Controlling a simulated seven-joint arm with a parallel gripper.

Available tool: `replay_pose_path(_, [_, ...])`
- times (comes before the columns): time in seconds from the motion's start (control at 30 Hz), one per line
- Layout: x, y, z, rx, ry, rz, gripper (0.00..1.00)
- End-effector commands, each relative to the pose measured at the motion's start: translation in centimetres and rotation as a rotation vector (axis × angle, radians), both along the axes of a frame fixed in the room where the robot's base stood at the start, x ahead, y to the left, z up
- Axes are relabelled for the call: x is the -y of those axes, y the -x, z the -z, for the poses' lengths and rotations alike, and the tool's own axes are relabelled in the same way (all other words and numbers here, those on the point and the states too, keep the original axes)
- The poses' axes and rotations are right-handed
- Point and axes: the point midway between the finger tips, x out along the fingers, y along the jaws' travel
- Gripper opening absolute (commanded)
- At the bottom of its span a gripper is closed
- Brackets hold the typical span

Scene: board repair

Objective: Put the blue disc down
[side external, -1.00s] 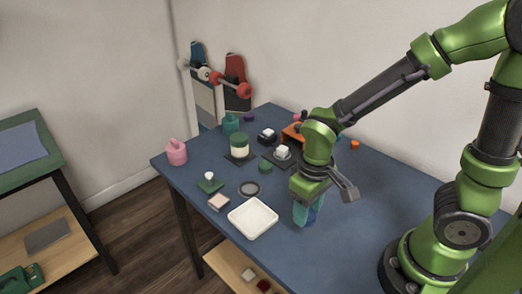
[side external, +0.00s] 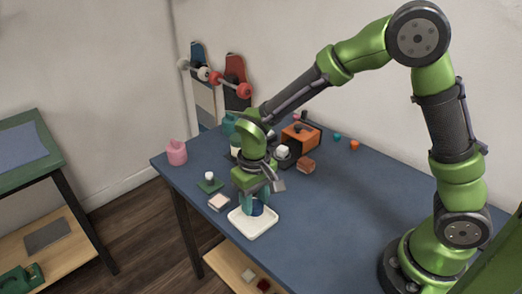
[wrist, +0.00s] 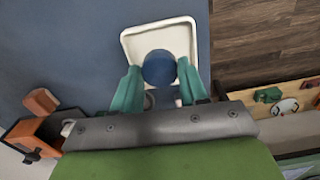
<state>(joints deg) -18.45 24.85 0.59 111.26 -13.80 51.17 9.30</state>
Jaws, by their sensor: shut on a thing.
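The blue disc (wrist: 159,68) is between the two teal fingers of my gripper (wrist: 159,86) in the wrist view. My gripper (side external: 257,205) is shut on it and points down over the white tray (side external: 252,228). In the wrist view the tray (wrist: 128,46) lies behind and below the disc. In the side view the fingers mostly cover the disc, and I cannot tell whether it touches the tray.
A pale block (side external: 219,202) and a green base with a white knob (side external: 210,183) lie left of the tray. An orange box (side external: 300,136) and an orange-brown block (side external: 306,165) stand behind. The table's right side (side external: 350,215) is clear.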

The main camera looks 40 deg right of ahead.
Motion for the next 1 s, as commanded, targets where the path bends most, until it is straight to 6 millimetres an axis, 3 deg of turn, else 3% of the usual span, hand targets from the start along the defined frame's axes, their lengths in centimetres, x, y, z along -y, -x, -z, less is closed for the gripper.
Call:
replay_pose_path(0.07, [-0.3,-0.9,0.3,0.000,0.001,-0.001,0.19])
replay_pose_path(0.3, [-0.2,-0.6,3.5,-0.002,0.001,-0.001,0.19])
replay_pose_path(0.7, [-0.2,-0.6,4.0,0.000,0.000,-0.001,0.19])
replay_pose_path(0.73, [-0.2,-0.6,3.9,0.000,0.000,-0.001,0.48])
replay_pose_path(0.77, [-0.2,-0.6,3.9,0.000,0.000,-0.001,0.52])
replay_pose_path(1.0, [-0.2,-0.6,3.9,0.000,0.000,-0.001,0.54])
